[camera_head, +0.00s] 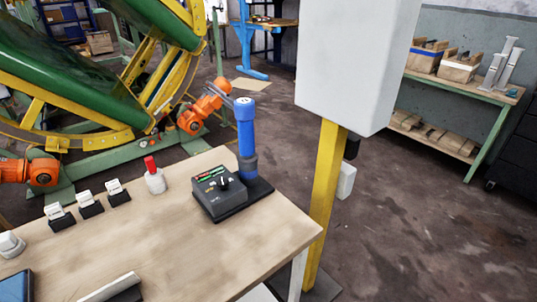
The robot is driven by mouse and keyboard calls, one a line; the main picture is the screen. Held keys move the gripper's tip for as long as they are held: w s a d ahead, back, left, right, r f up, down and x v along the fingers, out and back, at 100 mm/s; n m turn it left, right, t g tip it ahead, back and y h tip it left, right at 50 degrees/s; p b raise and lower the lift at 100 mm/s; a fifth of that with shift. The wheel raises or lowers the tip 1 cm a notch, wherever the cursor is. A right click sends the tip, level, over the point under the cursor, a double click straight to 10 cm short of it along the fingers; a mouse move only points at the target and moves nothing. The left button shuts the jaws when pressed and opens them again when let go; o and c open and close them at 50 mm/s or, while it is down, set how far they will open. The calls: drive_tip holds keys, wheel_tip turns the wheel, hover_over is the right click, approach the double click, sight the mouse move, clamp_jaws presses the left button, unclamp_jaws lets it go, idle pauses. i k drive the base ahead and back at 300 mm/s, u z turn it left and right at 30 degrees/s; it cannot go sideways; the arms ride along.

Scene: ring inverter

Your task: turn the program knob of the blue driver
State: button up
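The blue driver (246,135) stands upright at the right rear of the workbench, its lower end in a grey collar (248,167) on a dark base. In front of it, to its left, is a dark control box (209,194) with a small green and red strip on top. A small knob (223,183) with a light mark sits on the box's top face; its exact setting is too small to read. My gripper is not in view.
A yellow post (325,185) with a grey cabinet (357,60) stands close on the right. The bench front is mostly clear.

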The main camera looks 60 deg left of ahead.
sight(222, 183)
drive_tip(key=u, duration=0.3)
drive_tip(key=i, duration=0.45)
drive_tip(key=u, duration=3.3)
